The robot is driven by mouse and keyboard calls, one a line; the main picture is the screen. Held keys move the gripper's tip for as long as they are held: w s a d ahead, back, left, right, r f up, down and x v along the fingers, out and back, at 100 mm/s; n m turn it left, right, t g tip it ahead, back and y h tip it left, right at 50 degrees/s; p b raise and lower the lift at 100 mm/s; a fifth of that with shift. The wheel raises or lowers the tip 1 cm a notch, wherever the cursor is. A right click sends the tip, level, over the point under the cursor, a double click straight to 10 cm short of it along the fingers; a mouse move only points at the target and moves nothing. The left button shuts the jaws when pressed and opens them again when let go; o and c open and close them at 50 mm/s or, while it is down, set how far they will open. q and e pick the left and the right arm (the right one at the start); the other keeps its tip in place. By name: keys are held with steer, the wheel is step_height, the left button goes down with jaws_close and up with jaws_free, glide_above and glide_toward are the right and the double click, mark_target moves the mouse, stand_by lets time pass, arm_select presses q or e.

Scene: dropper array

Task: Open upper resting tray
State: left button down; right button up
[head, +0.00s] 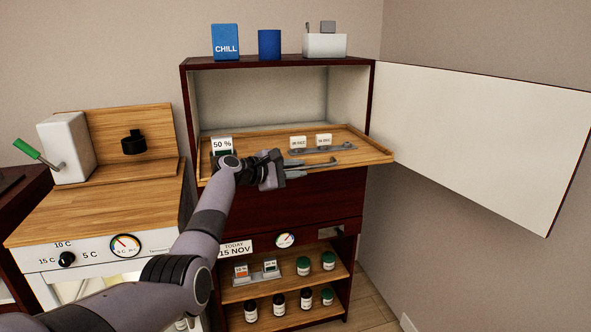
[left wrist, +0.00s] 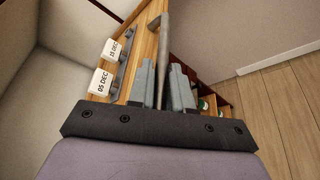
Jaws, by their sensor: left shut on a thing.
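The upper resting tray (head: 375,152) is a shallow wooden tray with a raised rim. It sticks out from the front of the upper compartment of the dark red cabinet. Its grey bar handle (head: 325,164) runs along the front edge and also shows in the left wrist view (left wrist: 163,45). My left gripper (head: 295,172) is at the tray's front, its fingers (left wrist: 163,88) on either side of the bar, shut on it. The gripper and wrist hide part of the front edge. My right gripper is not in view.
On the tray stand a 50 % card (head: 222,145) and two date cards (head: 298,142) in a grey rack. The white cabinet door (head: 480,130) stands wide open at the right. Lower shelves (head: 283,285) hold several bottles. A wooden-topped unit (head: 110,205) stands at the left.

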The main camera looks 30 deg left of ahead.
arm_select(q)
steer(key=c, duration=1.4)
jaws_free()
steer(key=shift+v, duration=3.65)
